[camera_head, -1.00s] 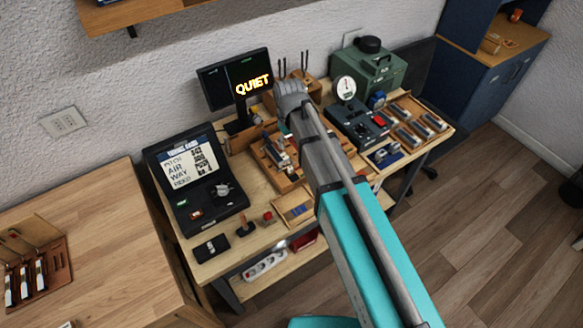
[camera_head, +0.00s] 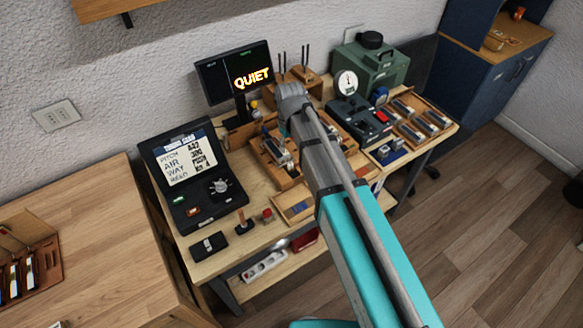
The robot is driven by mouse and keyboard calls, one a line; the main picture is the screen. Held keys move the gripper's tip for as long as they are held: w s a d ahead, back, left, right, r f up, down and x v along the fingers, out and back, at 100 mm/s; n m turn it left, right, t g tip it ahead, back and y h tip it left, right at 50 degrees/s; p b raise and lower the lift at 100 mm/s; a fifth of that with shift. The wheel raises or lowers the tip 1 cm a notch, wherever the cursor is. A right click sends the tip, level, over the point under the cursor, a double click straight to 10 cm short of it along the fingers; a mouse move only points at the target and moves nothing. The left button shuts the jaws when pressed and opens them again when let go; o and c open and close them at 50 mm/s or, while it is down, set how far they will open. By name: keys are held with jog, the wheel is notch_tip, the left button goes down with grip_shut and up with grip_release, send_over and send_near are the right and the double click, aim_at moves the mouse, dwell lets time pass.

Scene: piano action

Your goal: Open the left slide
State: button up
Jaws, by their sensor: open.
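My arm reaches over the workbench (camera_head: 262,220) from the lower right. My gripper (camera_head: 284,128) is at its far end, above the back of a wooden tray (camera_head: 290,184) holding small metal and wooden parts. The wrist hides most of the fingers, and I see nothing held. The arm covers the right part of that tray. I cannot make out which part is the left slide, or whether the gripper touches anything.
An open black case (camera_head: 190,180) with a printed display stands left of the tray. Behind are a monitor (camera_head: 233,75) reading "QUIET" and a green machine (camera_head: 370,66). A dial gauge (camera_head: 347,82) and a tray of metal blocks (camera_head: 420,121) are right. Another table (camera_head: 95,240) stands left.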

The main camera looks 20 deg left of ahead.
aim_at(290, 164)
jog(key=shift+f+b, duration=4.6)
jog(key=shift+f, duration=0.25)
grip_shut()
